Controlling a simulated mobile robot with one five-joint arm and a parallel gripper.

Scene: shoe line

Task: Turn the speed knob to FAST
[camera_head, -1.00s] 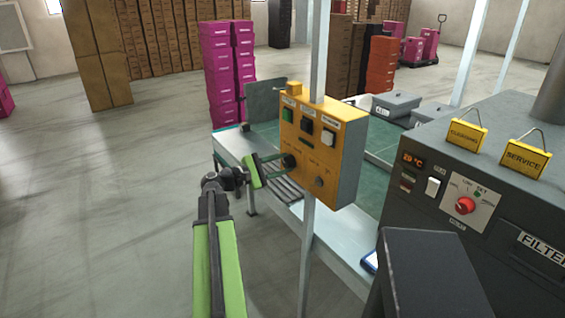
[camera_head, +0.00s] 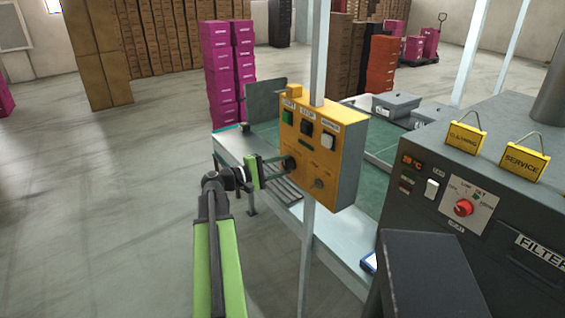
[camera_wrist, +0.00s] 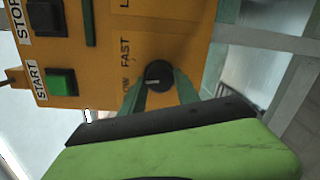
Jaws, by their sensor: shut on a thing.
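The speed knob (camera_wrist: 158,75) is a small round black knob on the front of the yellow control box (camera_head: 345,160). In the wrist view FAST is printed above and left of it, and a partly hidden label ending in OW is to its left. My gripper (camera_wrist: 160,88) is shut on the knob, one green finger on each side. In the head view my gripper (camera_head: 284,163) meets the box's lower left, where its fingers partly hide the knob.
The box also carries a green START button (camera_wrist: 62,82), a black STOP button (camera_wrist: 45,17) and a white button (camera_head: 327,141). It sits on a grey post (camera_head: 307,250) beside a conveyor table. A dark machine with a red knob (camera_head: 463,208) stands at right.

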